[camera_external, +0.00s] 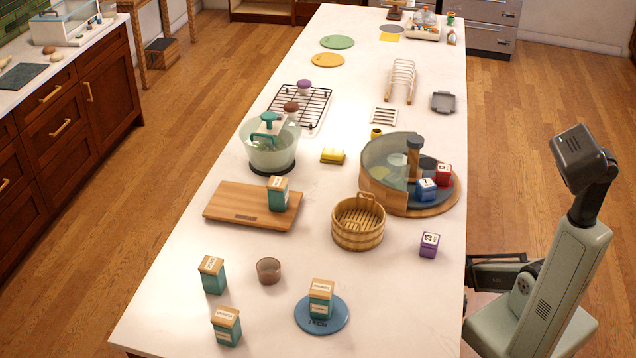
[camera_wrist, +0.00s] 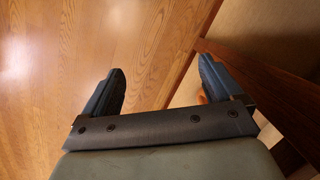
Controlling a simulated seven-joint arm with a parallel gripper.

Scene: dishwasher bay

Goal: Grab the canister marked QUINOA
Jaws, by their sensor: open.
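Several teal canisters with wooden lids and white labels stand on the white counter in the external view. One canister (camera_external: 213,280) is at the front left, and another canister (camera_external: 226,332) is nearer the front edge. One canister (camera_external: 320,303) stands on a blue round mat (camera_external: 340,322). One canister (camera_external: 278,195) stands on a wooden board (camera_external: 230,201). The label lettering is too small to read, so I cannot tell which is QUINOA. My gripper (camera_wrist: 160,85) is open and empty in the wrist view, over wood floor beside a dark wooden edge, away from the canisters.
A brown cup (camera_external: 268,272) stands between the front canisters. A wooden basket (camera_external: 358,237), a purple block (camera_external: 429,246), a round divided tray (camera_external: 450,194) and a glass pot (camera_external: 270,155) stand farther back.

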